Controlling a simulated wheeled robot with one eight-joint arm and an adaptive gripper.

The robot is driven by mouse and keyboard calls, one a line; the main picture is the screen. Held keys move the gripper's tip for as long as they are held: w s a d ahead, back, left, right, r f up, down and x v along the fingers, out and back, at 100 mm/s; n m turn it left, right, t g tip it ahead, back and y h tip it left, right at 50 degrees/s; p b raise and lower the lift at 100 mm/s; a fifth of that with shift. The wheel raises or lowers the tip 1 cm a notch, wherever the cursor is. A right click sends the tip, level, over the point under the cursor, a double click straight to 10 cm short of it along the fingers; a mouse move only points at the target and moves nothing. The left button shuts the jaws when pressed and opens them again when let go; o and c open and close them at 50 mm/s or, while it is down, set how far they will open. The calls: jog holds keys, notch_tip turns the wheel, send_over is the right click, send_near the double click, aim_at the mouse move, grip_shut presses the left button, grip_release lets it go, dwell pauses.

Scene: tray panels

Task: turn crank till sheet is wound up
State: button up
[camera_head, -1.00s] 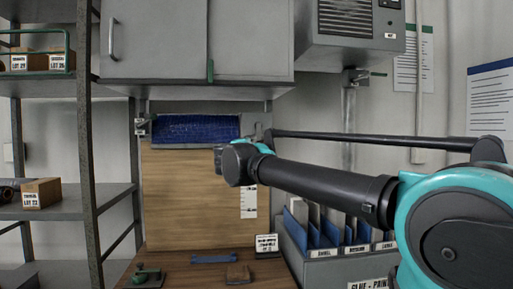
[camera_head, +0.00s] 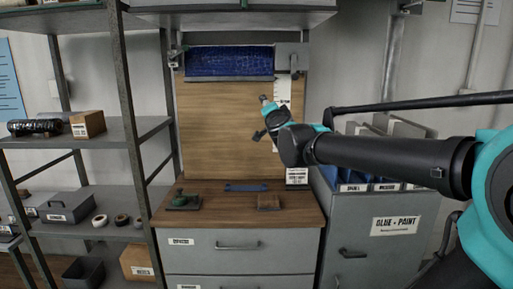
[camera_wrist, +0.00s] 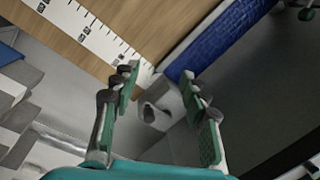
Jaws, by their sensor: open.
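The blue sheet (camera_head: 228,62) hangs as a short textured band across the top of a wooden board (camera_head: 215,110), with a dark lower edge. It also shows in the wrist view (camera_wrist: 222,42). A grey bracket (camera_head: 291,56) stands at the sheet's right end. In the wrist view a small pale grey fitting (camera_wrist: 155,116), perhaps the crank's end, lies between and beyond my fingers; I cannot tell its exact shape. My gripper (camera_wrist: 158,82) is open with nothing between its pads. In the head view my gripper (camera_head: 264,117) is before the board's right side, below the bracket.
A scale strip (camera_head: 283,92) runs down the board's right edge. A wooden counter (camera_head: 225,210) below bears a green-handled tool, a blue bar and a brown block. A glue-paint cabinet (camera_head: 350,215) stands right, under my arm. Metal shelving (camera_head: 130,130) stands left.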

jog(key=s+d+f+n+g+y, duration=0.1)
jog(key=s+f+n+g, duration=0.35)
jog(key=f, duration=0.85)
jog(key=s+f+n+g+y, duration=0.25)
jog(key=s+f+n, duration=0.3)
jog(key=f, duration=0.85)
jog(key=s+d+f+g+h, duration=0.3)
jog(key=s+d+f, duration=0.3)
jog(key=s+f, duration=0.4)
jog(key=s+d+f+g+h, duration=0.3)
jog(key=s+d+f+g, duration=0.2)
jog(key=s+f, duration=0.5)
jog(key=shift+d, duration=1)
jog(key=shift+w, duration=0.1)
